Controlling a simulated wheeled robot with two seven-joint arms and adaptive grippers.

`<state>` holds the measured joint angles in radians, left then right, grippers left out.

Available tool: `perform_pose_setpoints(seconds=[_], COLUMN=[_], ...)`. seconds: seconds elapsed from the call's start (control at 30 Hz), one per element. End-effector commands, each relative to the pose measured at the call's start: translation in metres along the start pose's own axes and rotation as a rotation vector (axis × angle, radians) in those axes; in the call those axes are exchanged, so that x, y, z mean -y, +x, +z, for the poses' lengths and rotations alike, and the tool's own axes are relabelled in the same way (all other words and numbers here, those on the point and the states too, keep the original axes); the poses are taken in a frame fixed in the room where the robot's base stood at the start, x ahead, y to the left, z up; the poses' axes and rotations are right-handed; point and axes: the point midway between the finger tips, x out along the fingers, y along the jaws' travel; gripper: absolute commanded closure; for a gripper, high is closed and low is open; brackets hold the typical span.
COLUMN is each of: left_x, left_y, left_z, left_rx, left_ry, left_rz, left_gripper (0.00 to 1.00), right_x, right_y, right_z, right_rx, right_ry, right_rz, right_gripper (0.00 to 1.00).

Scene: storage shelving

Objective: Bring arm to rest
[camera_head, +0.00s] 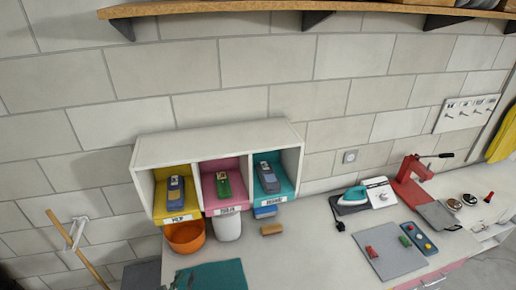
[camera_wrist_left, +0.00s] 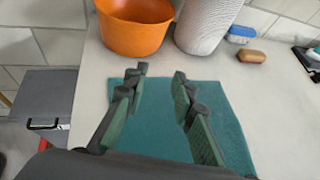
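My left gripper (camera_wrist_left: 159,75) shows in the left wrist view with its two green-padded fingers spread apart. Nothing is between them. It hangs over a teal cloth or mat (camera_wrist_left: 160,130) on the pale worktop; I cannot tell the exact height. The teal mat also shows at the bottom of the head view (camera_head: 212,276). In the head view I cannot make out the left gripper clearly; a dark shape at the bottom left corner may be part of my arm. My right gripper is in neither view.
An orange bowl (camera_wrist_left: 135,28) and a white cylinder (camera_wrist_left: 205,25) stand just beyond the fingers. A brown block (camera_head: 271,229), iron (camera_head: 354,198), grey board (camera_head: 389,250) and red press (camera_head: 412,180) are on the worktop (camera_head: 310,262).

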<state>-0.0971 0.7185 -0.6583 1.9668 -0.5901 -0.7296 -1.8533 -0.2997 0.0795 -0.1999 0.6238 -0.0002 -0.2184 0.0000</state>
Motion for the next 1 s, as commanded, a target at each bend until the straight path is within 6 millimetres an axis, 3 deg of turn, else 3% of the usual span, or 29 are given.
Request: perform_pose_setpoints(seconds=[0.27, 0.47, 0.7, 0.8, 1.0], left_x=[-0.016, -0.035, -0.064, -0.069, -0.072], left_y=[-0.018, -0.043, -0.110, -0.136, -0.177], left_z=[-0.011, -0.032, -0.089, -0.110, -0.137], left_rx=[-0.048, -0.091, -0.108, -0.087, -0.025], left_ry=[-0.442, -0.933, -1.829, -2.102, -2.464], left_rz=[0.096, 0.228, 0.562, 0.696, 0.910], left_gripper=[0.76, 0.76, 0.76, 0.76, 0.76], right_x=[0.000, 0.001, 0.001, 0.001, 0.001], right_y=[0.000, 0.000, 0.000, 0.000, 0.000], right_z=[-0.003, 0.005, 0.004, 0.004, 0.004], right_rx=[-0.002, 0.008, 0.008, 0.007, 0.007], right_ry=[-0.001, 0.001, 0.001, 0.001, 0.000], right_rz=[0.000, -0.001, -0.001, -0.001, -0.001], right_gripper=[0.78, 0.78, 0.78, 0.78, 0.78])
